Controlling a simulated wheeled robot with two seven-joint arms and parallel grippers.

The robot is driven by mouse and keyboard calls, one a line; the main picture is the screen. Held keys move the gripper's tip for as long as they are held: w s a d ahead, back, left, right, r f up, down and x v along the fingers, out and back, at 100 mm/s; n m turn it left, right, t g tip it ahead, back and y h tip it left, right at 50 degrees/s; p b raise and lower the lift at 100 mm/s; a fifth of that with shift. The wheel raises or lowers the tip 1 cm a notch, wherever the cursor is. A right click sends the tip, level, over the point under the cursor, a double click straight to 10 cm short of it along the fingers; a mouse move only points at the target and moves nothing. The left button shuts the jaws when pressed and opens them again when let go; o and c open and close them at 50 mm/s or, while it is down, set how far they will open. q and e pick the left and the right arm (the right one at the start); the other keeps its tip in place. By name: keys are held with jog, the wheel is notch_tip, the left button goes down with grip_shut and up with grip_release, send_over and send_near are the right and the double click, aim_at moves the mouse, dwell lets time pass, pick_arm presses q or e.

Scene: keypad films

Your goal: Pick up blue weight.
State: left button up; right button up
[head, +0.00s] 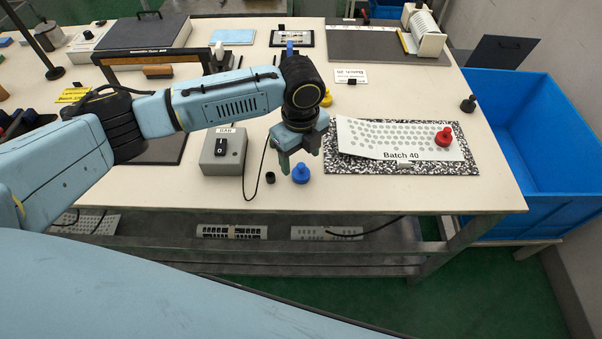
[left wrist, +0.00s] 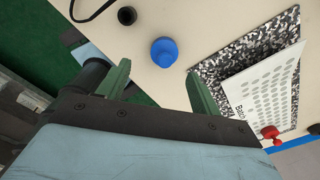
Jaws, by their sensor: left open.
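The blue weight (head: 301,174) stands upright on the cream table near its front edge. It also shows in the left wrist view (left wrist: 164,52), beyond the fingertips and between their lines. My left gripper (head: 299,165) has green fingers and is above and close to the weight in the head view. In the left wrist view its fingers (left wrist: 157,78) are spread apart with nothing between them. I cannot tell the exact height between fingertips and weight. My right gripper is in neither view.
A red weight (head: 443,137) sits on the perforated "Batch 40" sheet (head: 385,150) over a speckled board. A small black cap (head: 270,178) is just left of the blue weight. A grey switch box (head: 223,152) and cable stand further left. A blue bin (head: 535,150) is at right.

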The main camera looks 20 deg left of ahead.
aim_at(301, 165)
pick_arm(q)
jog(key=shift+w+f+b, duration=0.2)
jog(key=shift+f+b, duration=0.05)
jog(key=shift+f, duration=1.3)
jog(key=shift+w+f+b, duration=0.2)
jog(key=shift+f+b, duration=0.05)
jog(key=shift+f, duration=1.25)
jog(key=shift+r, duration=0.1)
jog(key=c, duration=1.2)
